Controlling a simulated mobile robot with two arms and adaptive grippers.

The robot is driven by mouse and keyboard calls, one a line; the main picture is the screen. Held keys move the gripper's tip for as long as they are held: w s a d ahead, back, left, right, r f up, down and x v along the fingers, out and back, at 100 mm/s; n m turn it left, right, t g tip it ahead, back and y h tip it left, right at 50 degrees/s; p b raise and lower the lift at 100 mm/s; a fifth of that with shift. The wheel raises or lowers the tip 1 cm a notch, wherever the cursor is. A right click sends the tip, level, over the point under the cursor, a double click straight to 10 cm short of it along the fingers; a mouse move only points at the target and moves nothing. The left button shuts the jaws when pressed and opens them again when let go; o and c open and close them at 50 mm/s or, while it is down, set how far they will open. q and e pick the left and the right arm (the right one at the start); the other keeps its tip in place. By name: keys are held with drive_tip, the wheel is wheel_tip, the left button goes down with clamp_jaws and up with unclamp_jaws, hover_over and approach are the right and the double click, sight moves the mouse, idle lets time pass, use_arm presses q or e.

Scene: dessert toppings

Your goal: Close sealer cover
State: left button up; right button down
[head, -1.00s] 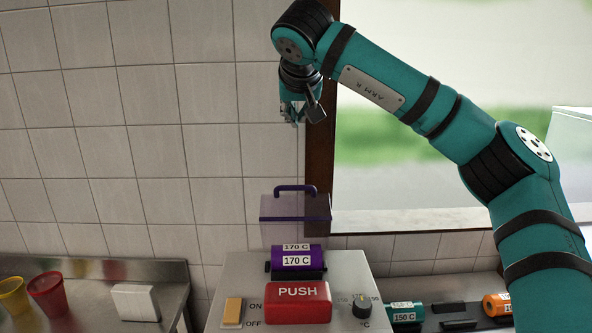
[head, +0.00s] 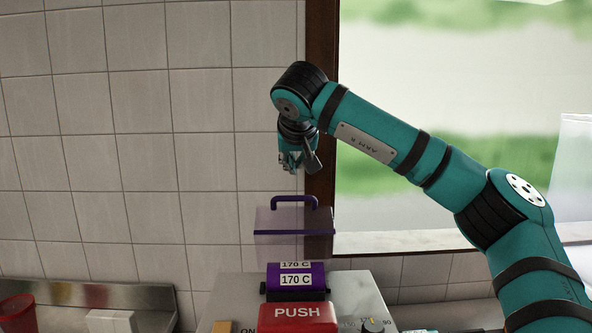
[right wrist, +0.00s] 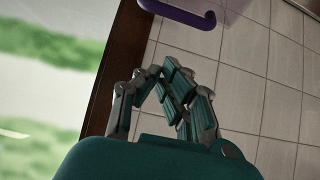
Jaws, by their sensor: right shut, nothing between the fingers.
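The sealer (head: 358,292) is a light grey machine at the bottom of the head view. Its clear cover (head: 292,229) stands raised above the purple 170 C block (head: 296,280), with a purple handle (head: 294,201) on top. My right gripper (head: 290,169) is shut and empty, above the handle and apart from it. In the right wrist view the gripper fingers (right wrist: 170,85) point up toward the purple handle (right wrist: 190,15) at the top edge. My left gripper is in neither view.
A red PUSH button (head: 298,315) and a dial (head: 373,325) sit on the sealer's front. A red cup (head: 15,310) and a white box (head: 110,320) stand at the left. A tiled wall (head: 140,150) and a window frame (head: 321,110) are behind.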

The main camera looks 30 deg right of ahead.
sight(295, 208)
drive_tip(key=p+x, duration=0.2)
drive_tip(key=x, duration=0.6)
drive_tip(key=shift+s+a+f+p, duration=0.15)
drive_tip(key=shift+s+a, duration=0.15)
drive_tip(key=shift+s, duration=0.3)
drive_tip(key=shift+s+a+f+p, duration=0.15)
drive_tip(key=shift+s+a, duration=0.1)
drive_tip(key=shift+s, duration=0.4)
drive_tip(key=shift+s+a+f+p, duration=0.15)
drive_tip(key=shift+s+a, duration=0.15)
drive_tip(key=shift+s, duration=0.3)
drive_tip(key=shift+w, duration=0.1)
drive_tip(key=shift+a, duration=0.1)
